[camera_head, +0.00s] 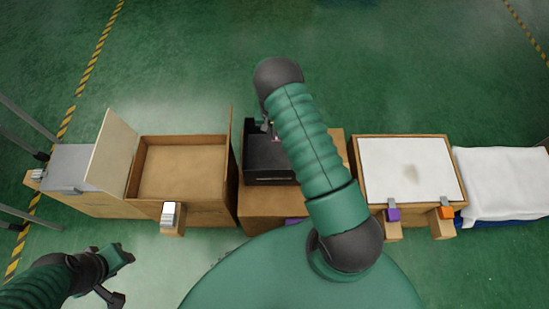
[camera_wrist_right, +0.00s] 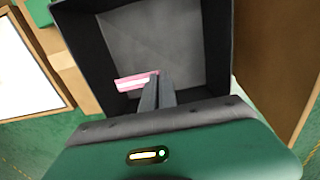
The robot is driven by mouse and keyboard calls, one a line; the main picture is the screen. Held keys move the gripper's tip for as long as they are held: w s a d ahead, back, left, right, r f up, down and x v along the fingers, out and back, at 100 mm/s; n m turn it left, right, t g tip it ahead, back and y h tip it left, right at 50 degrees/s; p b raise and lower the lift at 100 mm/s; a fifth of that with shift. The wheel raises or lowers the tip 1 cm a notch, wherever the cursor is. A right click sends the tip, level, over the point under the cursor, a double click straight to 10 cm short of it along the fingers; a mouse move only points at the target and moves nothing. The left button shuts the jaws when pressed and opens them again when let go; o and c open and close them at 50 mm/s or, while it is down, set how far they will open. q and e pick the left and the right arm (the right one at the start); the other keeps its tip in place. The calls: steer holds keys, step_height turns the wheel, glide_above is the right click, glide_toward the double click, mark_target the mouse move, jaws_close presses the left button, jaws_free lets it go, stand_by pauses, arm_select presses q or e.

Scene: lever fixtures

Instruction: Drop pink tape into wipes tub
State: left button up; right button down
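The pink tape (camera_wrist_right: 137,82), a flat pink-and-white piece, shows at the fingertips of my right gripper (camera_wrist_right: 157,82) in the right wrist view. The fingers are close together on its end. The tape is over the open black tub (camera_wrist_right: 210,40), the only tub-like container in view; no label can be read. In the head view the black tub (camera_head: 268,176) stands on a brown box, partly covered by my right arm. A small pink spot shows near my right gripper (camera_head: 267,126). My left gripper (camera_head: 122,277) is at lower left, empty, with fingers apart.
An open cardboard box (camera_head: 183,165) stands left of the tub, its raised flap (camera_head: 112,155) beside a grey box (camera_head: 70,167). Right are a white-topped box (camera_head: 408,170) and white cloth (camera_head: 500,182). Small purple (camera_head: 393,214) and orange (camera_head: 446,212) blocks sit in front.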

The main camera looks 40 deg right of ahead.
steer(key=shift+a+r, duration=0.15)
steer(key=shift+a, duration=0.1)
steer(key=c, duration=1.6)
jaws_free()
arm_select(q)
steer(key=shift+a, duration=0.15)
arm_select(e)
steer(key=shift+d, duration=0.1)
